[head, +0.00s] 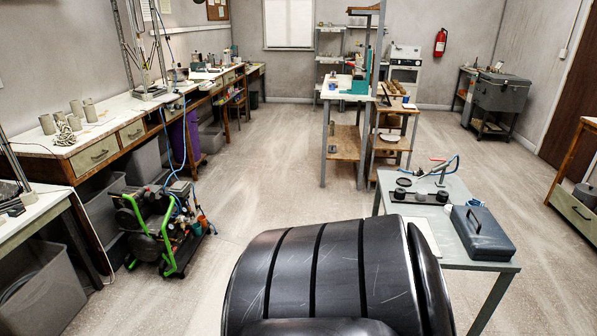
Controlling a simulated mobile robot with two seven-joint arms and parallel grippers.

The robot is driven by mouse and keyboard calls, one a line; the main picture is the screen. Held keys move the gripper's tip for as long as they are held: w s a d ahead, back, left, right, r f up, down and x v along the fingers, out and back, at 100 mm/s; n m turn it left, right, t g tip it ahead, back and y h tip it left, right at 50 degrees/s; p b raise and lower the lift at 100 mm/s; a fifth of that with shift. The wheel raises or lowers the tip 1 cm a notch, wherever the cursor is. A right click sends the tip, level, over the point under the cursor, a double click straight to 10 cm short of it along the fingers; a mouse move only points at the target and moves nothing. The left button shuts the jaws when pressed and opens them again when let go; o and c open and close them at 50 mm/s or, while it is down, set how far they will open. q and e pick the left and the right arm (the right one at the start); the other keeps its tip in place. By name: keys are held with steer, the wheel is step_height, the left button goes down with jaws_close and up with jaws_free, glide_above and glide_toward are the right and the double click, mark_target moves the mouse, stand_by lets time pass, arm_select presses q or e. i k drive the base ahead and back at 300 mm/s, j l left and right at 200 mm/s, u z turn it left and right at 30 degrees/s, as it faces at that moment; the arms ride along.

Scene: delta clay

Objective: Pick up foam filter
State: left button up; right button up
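I cannot make out a foam filter for sure in the head view. Small dark round pieces (420,196) sit on a black strip on the grey table (462,257) at the right; they are too small to identify. Neither of my grippers is in view. A large black ribbed part of my own body fills the bottom middle and hides the floor and part of the grey table.
A dark blue case (482,233) lies on the grey table. A green-framed compressor (157,232) stands on the floor at the left, by a long workbench (118,122). A wooden-shelved stand (344,142) is farther back. The middle floor is clear.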

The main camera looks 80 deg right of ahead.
mark_target(420, 195)
steer(key=z, duration=0.9)
steer(key=l+z, duration=0.1)
steer(key=z, duration=1.75)
steer(key=i+z, duration=0.1)
steer(key=z, duration=0.35)
steer(key=i+j+z, duration=0.2)
steer(key=i+l, duration=0.1)
